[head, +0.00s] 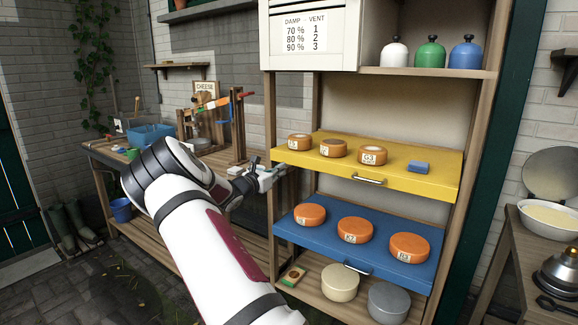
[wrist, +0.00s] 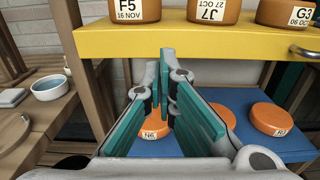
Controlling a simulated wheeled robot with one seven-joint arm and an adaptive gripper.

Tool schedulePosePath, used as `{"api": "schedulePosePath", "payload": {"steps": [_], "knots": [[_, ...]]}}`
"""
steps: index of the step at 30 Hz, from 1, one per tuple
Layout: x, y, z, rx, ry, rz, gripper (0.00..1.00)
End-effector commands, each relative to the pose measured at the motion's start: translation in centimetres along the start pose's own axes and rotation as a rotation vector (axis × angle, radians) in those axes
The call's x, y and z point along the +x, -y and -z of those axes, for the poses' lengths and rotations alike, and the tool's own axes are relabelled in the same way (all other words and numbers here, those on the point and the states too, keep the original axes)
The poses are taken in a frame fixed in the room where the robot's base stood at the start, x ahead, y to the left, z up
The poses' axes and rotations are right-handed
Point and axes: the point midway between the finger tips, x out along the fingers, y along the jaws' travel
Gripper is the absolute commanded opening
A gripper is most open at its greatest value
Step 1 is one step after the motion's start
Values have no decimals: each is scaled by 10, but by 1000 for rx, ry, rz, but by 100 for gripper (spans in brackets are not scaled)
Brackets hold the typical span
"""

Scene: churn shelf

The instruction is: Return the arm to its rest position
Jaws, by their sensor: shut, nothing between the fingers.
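My white arm with dark joints reaches up from the bottom middle of the head view. My gripper (head: 278,172) is at the left side of the shelf, near the left end of the yellow shelf board (head: 438,183). In the wrist view my gripper (wrist: 164,62) shows its two teal-padded fingers coming together at the tips, shut and empty. The tips are just in front of the yellow board's edge. The blue shelf board (head: 283,228) lies below, with several orange cheeses on it.
Three orange cheeses, one marked G3 (head: 373,155), and a blue block (head: 419,167) sit on the yellow board. Bell-shaped jars (head: 430,53) stand above. A workbench (head: 100,150) with a blue tub (head: 152,135) is at left. A side table with a bowl (head: 548,217) is at right.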

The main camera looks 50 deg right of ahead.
Motion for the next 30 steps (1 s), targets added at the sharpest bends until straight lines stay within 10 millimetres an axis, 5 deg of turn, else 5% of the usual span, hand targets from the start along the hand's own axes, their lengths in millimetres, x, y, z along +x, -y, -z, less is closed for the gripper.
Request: {"api": "schedulePosePath", "payload": {"steps": [7,20,26,30], "knots": [[-32,0,0,1,-1,0,0],[-40,5,-3,23,-13,11,0],[-60,46,-29,250,-131,115,0],[-92,84,-47,483,-269,224,0]]}}
